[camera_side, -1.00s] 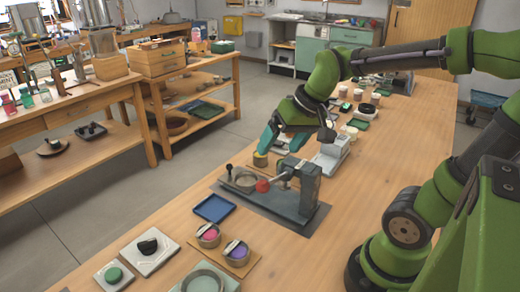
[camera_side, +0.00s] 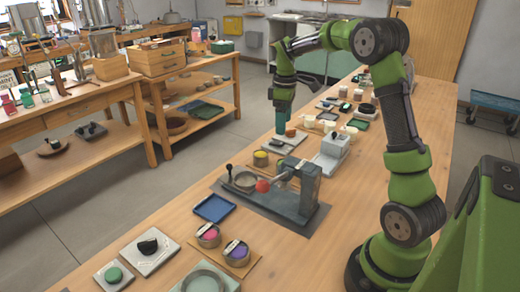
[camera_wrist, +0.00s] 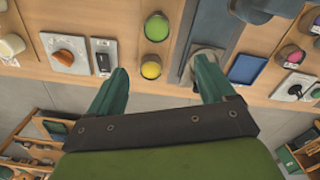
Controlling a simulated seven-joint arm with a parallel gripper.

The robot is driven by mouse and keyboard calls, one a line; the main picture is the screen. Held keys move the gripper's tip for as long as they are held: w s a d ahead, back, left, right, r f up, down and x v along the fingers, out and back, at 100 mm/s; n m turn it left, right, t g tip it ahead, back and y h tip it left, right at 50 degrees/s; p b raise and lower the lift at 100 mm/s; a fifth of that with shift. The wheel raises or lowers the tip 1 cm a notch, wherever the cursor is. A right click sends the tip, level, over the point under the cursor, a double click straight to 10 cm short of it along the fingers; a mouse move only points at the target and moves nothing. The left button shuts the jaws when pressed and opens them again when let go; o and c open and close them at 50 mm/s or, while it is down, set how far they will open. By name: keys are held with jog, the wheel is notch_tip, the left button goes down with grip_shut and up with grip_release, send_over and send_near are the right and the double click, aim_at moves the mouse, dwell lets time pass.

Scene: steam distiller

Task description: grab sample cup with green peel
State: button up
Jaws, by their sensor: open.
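A cup with bright green contents (camera_wrist: 157,27) stands on the wooden table in the wrist view, above and between my fingertips. In the side view this yellow cup (camera_side: 261,158) stands beside the press base; I cannot make out the green cup there. My gripper (camera_wrist: 160,69) is open and empty. In the side view my gripper (camera_side: 281,127) points down over the far part of the table, beyond the yellow cup.
The dark press (camera_side: 306,188) stands near the cups, with a blue tray (camera_side: 213,208) in front. Pink (camera_side: 208,234) and purple (camera_side: 236,251) cups stand nearer. A white device (camera_side: 331,155) is behind the press. A plate with an orange item (camera_wrist: 68,56) lies left in the wrist view.

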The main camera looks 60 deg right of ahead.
notch_tip(320, 180, down, 9)
jog(key=shift+f, duration=0.15)
jog(key=shift+s+d+f, duration=0.1)
jog(key=shift+d+f, duration=0.1)
jog(key=shift+f, duration=1.15)
jog(key=shift+s+d+f, duration=0.1)
jog(key=shift+d+f, duration=0.05)
jog(key=shift+f, duration=1.2)
jog(key=shift+c, duration=0.2)
jog(key=shift+w, duration=0.1)
jog(key=c, duration=1.1)
